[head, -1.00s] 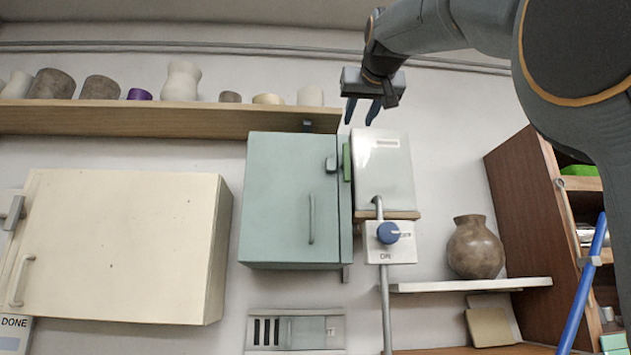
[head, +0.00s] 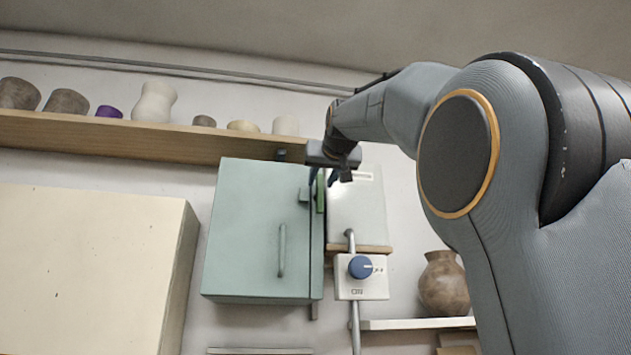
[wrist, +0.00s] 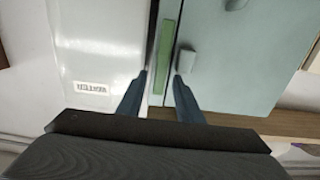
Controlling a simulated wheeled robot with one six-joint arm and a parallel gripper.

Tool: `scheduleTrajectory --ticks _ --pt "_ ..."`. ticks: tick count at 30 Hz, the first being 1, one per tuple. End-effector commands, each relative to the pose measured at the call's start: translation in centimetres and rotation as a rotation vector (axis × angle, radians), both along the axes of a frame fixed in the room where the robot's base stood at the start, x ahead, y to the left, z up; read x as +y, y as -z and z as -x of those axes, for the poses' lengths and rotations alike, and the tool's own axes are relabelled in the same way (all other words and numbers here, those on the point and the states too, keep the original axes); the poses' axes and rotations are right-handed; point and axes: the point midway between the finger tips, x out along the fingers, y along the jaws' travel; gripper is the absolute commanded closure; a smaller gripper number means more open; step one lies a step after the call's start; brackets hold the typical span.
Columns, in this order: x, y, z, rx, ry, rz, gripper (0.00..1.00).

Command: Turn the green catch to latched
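The green catch (head: 320,191) is an upright strip along the right edge of the pale green cabinet (head: 250,235). In the wrist view the catch (wrist: 164,55) lies between the two blue fingertips of my gripper (wrist: 160,78). My gripper (head: 324,178) is open, with its fingers apart on either side of the catch. A grey block (wrist: 185,62) on the cabinet door is close to one finger. I cannot tell whether the fingers touch the catch.
A white box (head: 357,215) is right beside the cabinet. Below it is a switch plate with a blue knob (head: 361,267). A wooden shelf (head: 150,140) with several pots runs above. A cream cabinet (head: 85,265) is at left, and a brown vase (head: 444,285) stands at right.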

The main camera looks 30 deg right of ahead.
Motion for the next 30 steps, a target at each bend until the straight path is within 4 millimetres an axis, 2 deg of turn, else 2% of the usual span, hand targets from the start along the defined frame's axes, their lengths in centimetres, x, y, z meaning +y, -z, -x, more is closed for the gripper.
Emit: scheduleTrajectory --ticks 10,16,24,30 --pt "-0.18 0.05 -0.45 0.000 0.001 0.000 0.67" --pt "-0.18 0.06 -0.45 0.001 0.001 0.000 1.00" --pt "-0.23 0.06 -0.42 -0.003 0.001 -0.014 1.00" --pt "-0.44 0.08 -0.36 -0.025 0.001 -0.086 1.00"
